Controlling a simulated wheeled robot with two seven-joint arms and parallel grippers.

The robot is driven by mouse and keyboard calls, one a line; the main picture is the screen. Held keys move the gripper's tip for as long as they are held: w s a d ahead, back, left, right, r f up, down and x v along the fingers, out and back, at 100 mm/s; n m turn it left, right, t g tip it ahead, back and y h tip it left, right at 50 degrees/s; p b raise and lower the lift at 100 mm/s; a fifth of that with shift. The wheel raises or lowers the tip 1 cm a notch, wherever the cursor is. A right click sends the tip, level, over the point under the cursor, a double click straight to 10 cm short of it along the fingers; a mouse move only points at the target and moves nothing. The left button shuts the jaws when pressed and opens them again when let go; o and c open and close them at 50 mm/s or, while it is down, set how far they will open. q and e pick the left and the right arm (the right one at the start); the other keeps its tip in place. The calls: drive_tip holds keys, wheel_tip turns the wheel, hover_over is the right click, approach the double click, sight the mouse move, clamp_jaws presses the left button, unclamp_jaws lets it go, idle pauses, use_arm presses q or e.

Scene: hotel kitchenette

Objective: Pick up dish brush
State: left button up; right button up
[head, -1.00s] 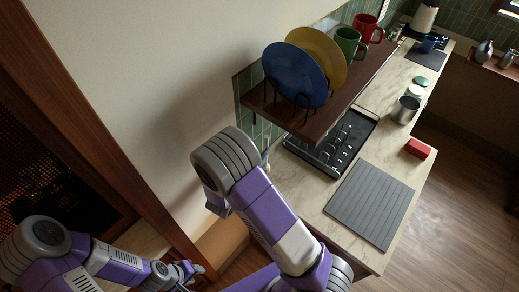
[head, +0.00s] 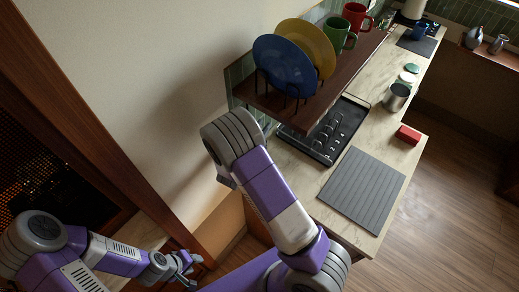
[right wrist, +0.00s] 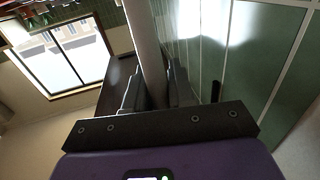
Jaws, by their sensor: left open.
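In the right wrist view a pale, smooth rod (right wrist: 150,50) runs up from between the two dark fingers of my right gripper (right wrist: 157,88). The fingers lie close along both its sides. It looks like the handle of the dish brush; no bristles show, so I cannot be sure. In the head view my right gripper is hidden behind my own raised arm. My left gripper (head: 188,268) is open and empty at the lower left, low beside the wooden frame.
A dark shelf (head: 335,85) carries a blue plate (head: 284,64), a yellow plate (head: 312,42) and mugs. Below are a black rack (head: 335,135), a grey mat (head: 362,188) and a red block (head: 408,134) on the counter. Green tiles (right wrist: 240,45) stand close to my right gripper.

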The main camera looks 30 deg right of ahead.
clamp_jaws()
drive_tip(key=shift+r, duration=0.1)
